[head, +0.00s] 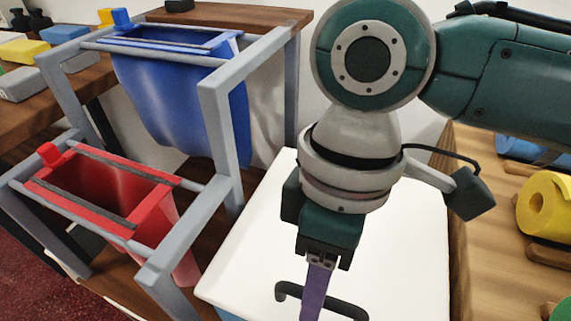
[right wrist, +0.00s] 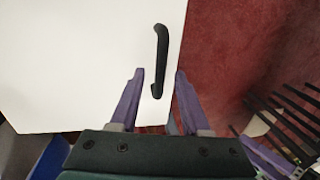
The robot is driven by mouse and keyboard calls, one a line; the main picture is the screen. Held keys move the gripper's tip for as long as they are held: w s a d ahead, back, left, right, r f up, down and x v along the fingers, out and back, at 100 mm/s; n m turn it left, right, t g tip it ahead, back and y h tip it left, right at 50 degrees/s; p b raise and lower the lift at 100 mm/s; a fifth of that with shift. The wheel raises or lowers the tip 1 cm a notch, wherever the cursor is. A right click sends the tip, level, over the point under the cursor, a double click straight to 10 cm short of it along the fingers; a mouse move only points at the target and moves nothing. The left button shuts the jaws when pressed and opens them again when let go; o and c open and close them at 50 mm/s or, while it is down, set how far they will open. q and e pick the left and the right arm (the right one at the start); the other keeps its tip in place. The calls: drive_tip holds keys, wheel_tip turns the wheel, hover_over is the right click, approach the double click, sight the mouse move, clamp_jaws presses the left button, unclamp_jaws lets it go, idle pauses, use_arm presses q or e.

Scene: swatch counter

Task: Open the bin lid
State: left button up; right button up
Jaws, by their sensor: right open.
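The bin lid (head: 405,240) is a flat white panel, shut and level; it also shows in the right wrist view (right wrist: 70,60). A black bar handle (head: 340,307) stands on it near the front edge. My right gripper (head: 316,290) points down over the handle, open and empty. In the right wrist view its purple fingertips (right wrist: 158,74) lie either side of the near part of the handle (right wrist: 162,50). I cannot tell whether they touch it. A purple part at the lower right there looks like my left gripper (right wrist: 265,157), mostly cut off.
A grey frame (head: 225,140) holding a blue bag (head: 205,105) and a red bag (head: 150,215) stands left of the bin. A wooden counter (head: 485,270) with a yellow roll (head: 548,205) is on the right. Red carpet (right wrist: 230,60) lies beyond the lid's edge.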

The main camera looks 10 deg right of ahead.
drive_tip(key=shift+c, duration=0.4)
clamp_jaws()
idle(1.0)
